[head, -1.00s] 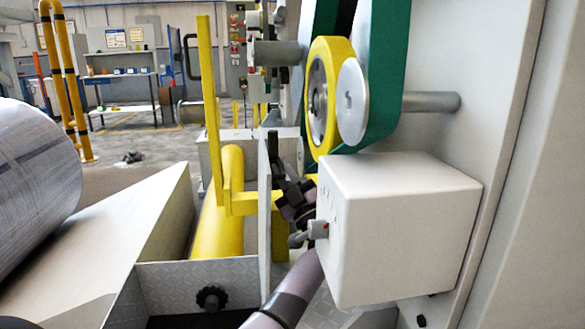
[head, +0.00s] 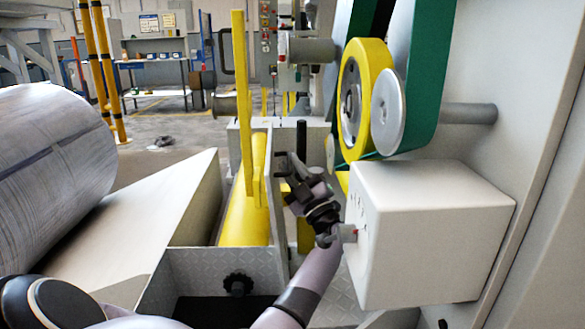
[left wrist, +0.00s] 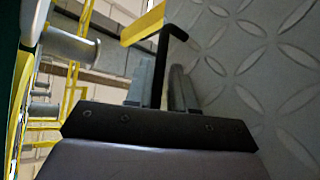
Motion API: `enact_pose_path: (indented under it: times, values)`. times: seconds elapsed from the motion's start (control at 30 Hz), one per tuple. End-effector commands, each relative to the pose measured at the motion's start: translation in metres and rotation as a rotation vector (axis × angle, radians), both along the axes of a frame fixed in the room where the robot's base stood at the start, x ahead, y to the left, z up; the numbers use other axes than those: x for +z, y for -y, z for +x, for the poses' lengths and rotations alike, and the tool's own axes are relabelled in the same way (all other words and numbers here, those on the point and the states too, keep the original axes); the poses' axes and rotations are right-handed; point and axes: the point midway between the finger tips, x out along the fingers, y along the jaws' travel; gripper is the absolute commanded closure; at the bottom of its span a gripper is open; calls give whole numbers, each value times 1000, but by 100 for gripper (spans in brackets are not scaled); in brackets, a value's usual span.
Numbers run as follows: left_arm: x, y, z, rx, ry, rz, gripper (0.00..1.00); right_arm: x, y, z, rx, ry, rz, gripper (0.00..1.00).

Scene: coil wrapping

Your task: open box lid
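A grey diamond-plate box (head: 205,275) with a black knob (head: 238,284) on its wall stands at the bottom centre of the head view. A black upright handle rod (head: 301,140) stands at its far side; in the left wrist view a bent black handle (left wrist: 158,72) runs between the fingers. My left gripper (head: 284,166) is at the handle. Its fingers (left wrist: 161,85) are parted around the rod; whether they touch it is unclear. A diamond-plate panel (left wrist: 245,60) fills the right of the left wrist view. My right gripper is not in view.
A white control box (head: 430,235) is close right of my forearm. A yellow roller (head: 245,215) and yellow upright bar (head: 243,110) stand left of the gripper. A yellow wheel (head: 348,100) with a green belt is above. A large coil (head: 50,170) lies at left.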

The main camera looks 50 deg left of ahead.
Motion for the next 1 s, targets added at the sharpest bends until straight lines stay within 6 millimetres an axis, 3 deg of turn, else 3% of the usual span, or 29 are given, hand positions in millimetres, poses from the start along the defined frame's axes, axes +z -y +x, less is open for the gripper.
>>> enact_pose_path:
  times: [0.5, 1.0]
  values:
    - [-37, 55, -6, 0, -2, -2, 77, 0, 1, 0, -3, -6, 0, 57]
    - [-39, 59, -7, 1, 0, -1, 77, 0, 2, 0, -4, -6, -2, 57]
